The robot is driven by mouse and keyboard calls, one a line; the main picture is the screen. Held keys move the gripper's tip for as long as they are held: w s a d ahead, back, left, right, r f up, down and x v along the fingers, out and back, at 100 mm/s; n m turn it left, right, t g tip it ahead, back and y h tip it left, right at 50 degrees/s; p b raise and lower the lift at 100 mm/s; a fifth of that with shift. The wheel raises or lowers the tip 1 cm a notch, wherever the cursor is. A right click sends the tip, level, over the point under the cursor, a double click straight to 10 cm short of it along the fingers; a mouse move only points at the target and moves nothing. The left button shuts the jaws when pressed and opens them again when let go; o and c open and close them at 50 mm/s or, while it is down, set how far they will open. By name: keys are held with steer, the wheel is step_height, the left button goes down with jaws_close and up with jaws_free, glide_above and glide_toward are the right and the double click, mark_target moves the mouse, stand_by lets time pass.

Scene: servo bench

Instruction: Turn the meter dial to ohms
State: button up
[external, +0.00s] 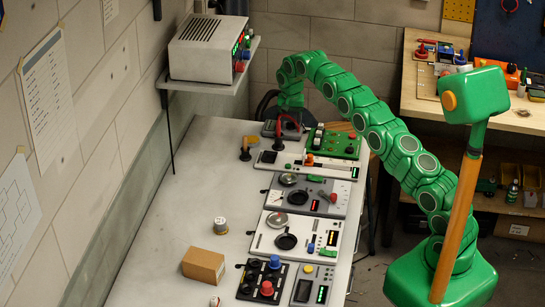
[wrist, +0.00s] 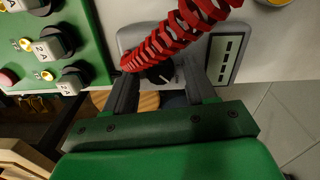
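The meter is a grey box with rounded corners at the far end of the bench in the external view (external: 269,128); it also shows in the wrist view (wrist: 131,38). Its dark dial (wrist: 158,75) carries a small pale pointer mark. The dial's labels cannot be read. The meter's display (wrist: 225,58) shows several dark dashes. My gripper (wrist: 160,88) is open, with one dark finger on each side of the dial. I see no clear contact. In the external view my green arm reaches over to the meter and hides part of it.
A red coiled cable (wrist: 178,40) arches across the meter, close above the dial and fingers. A green panel with knobs (wrist: 88,35) stands close on the left in the wrist view. Several other panels line the bench (external: 190,215). The bench's left side is mostly clear.

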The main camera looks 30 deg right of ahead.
mark_target(291, 123)
steer(key=shift+r, duration=0.1)
stand_by(0.3)
steer(key=shift+r, duration=3.75)
steer(key=shift+d+m, duration=0.1)
steer(key=shift+m, duration=0.5)
steer(key=shift+f, duration=3.9)
